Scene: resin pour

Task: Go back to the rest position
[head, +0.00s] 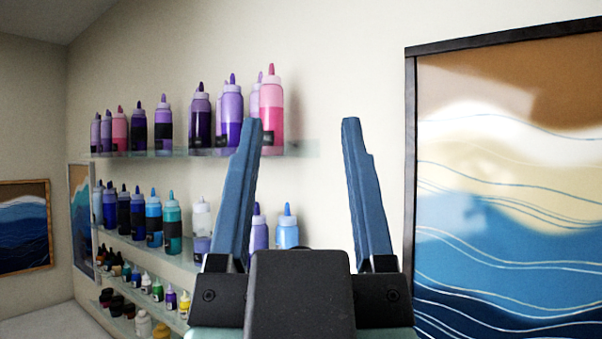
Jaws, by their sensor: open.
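My gripper (302,125) is in the lower middle of the head view, pointing up and away. The right finger stands in front of plain wall, just left of a large framed picture. The gripper appears to hold nothing.
Glass shelves on the left wall hold several squeeze bottles: purple and pink on the top shelf (305,149), blue and teal (172,225) below, small ones at the bottom. A large framed wave picture (510,200) hangs right. A smaller picture (22,228) hangs far left.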

